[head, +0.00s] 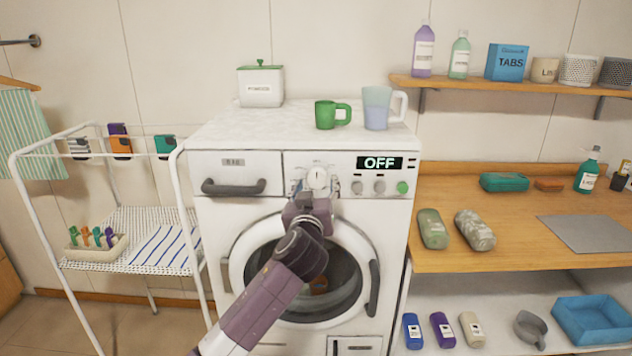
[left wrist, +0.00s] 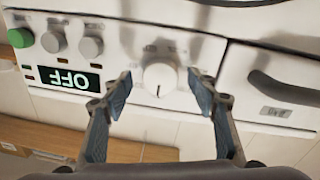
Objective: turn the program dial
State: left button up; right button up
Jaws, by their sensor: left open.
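The program dial (head: 318,177) is a round white knob on the upper front panel of the white washing machine (head: 216,222), left of a black display (head: 379,163) reading OFF. In the left wrist view, which is upside down, the dial (left wrist: 160,79) sits between my two fingers and its dark mark points to the picture's bottom. My left gripper (head: 316,188) is in front of the panel, open, with one finger on each side of the dial; it also shows in the left wrist view (left wrist: 160,92). Gaps show between the fingers and the dial. My right gripper is not in view.
Two grey knobs (head: 379,187) and a green button (head: 402,188) are right of the dial. A drawer handle (head: 234,187) juts out at left. A green mug (head: 326,115), a pitcher (head: 376,108) and a white canister (head: 261,88) stand on top. A drying rack (head: 186,215) is at left.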

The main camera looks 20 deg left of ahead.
pick_arm(q)
jog(key=shift+w+a, duration=0.15)
jog(key=shift+w, duration=0.5)
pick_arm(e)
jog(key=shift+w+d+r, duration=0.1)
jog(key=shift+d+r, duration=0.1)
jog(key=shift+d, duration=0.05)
pick_arm(q)
jog(key=shift+c, duration=0.5)
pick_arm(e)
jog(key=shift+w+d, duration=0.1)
pick_arm(q)
jog(key=c, duration=1.1)
jog(key=shift+o, duration=0.2)
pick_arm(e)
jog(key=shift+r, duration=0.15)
